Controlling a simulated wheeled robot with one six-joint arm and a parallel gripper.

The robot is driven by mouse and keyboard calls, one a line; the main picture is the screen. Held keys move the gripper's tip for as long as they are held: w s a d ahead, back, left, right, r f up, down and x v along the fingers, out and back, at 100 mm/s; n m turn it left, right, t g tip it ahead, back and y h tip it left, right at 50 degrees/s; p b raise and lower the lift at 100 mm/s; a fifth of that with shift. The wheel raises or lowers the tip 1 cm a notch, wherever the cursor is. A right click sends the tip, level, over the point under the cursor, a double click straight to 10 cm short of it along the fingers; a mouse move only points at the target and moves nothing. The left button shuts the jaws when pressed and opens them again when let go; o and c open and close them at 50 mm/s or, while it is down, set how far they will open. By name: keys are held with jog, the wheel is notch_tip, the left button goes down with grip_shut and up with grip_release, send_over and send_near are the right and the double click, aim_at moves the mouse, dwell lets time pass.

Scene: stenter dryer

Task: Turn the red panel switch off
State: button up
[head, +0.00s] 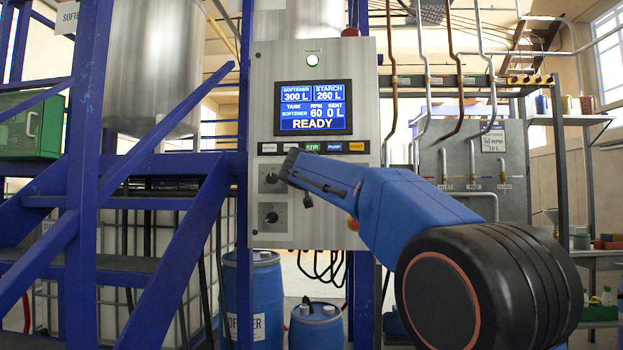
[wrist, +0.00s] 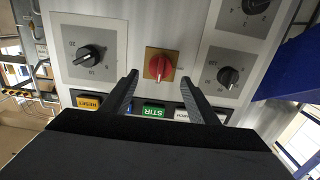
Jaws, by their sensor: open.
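The red panel switch (wrist: 161,66) is a red rotary knob on a yellow square plate on the grey control panel (head: 335,60). In the wrist view, which is upside down, it lies just beyond and between my two fingertips. My gripper (wrist: 159,80) is open, with nothing between its fingers and no clear contact with the knob. In the head view my gripper (head: 293,165) is in front of the panel's lower part, and my arm hides the red switch there. The knob's exact angle is hard to read.
Black dials (wrist: 91,54) and (wrist: 228,76) flank the switch. A button row with a green STIR button (wrist: 153,110) and a yellow RESET button (wrist: 88,101) is close to my fingers. Blue stair rails (head: 180,270) stand left of the panel. The screen (head: 313,108) reads READY.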

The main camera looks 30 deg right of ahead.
jog(key=x, duration=0.5)
jog(key=c, duration=1)
